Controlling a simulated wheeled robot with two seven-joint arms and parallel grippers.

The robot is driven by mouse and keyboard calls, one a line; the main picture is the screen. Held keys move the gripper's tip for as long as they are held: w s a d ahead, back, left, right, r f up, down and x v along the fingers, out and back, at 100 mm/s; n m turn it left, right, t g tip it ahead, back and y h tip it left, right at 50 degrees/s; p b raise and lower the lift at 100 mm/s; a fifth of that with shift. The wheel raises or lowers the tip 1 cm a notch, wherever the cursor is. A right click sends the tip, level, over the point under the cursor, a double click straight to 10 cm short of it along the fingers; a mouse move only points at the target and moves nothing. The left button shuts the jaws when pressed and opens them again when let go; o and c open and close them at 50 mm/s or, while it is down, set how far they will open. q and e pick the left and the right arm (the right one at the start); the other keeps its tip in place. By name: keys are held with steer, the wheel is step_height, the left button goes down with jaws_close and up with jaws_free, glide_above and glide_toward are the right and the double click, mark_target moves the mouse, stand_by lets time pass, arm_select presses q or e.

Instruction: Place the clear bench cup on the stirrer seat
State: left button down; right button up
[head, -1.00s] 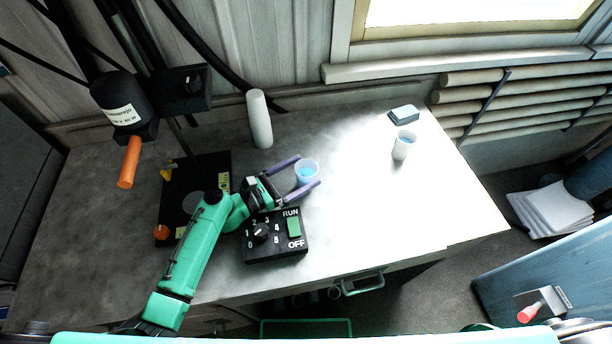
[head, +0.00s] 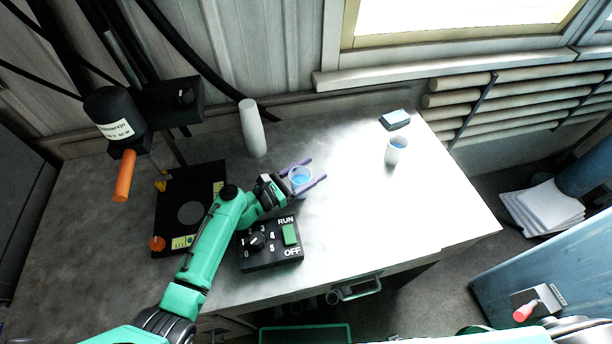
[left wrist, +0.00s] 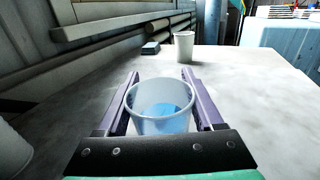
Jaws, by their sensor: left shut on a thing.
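The clear bench cup (head: 300,178) with blue liquid is between the purple fingers of my left gripper (head: 308,173), which is shut on it. In the left wrist view the cup (left wrist: 161,108) is upright between the two fingers (left wrist: 161,84). I cannot tell whether its base touches the bench. An orange knob (head: 156,243) is at the plate's front corner. My right gripper is not seen.
A black control box (head: 270,252) with RUN/OFF switch sits in front of the cup. A black motor head with orange cylinder (head: 125,175) hangs above the plate's left. A white cylinder (head: 252,128), second cup (head: 396,151) and blue sponge (head: 395,119) stand on the bench.

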arm_select(q)
step_height(320, 180, up, 20)
steer(key=p, duration=0.5)
steer(key=shift+f, duration=0.1)
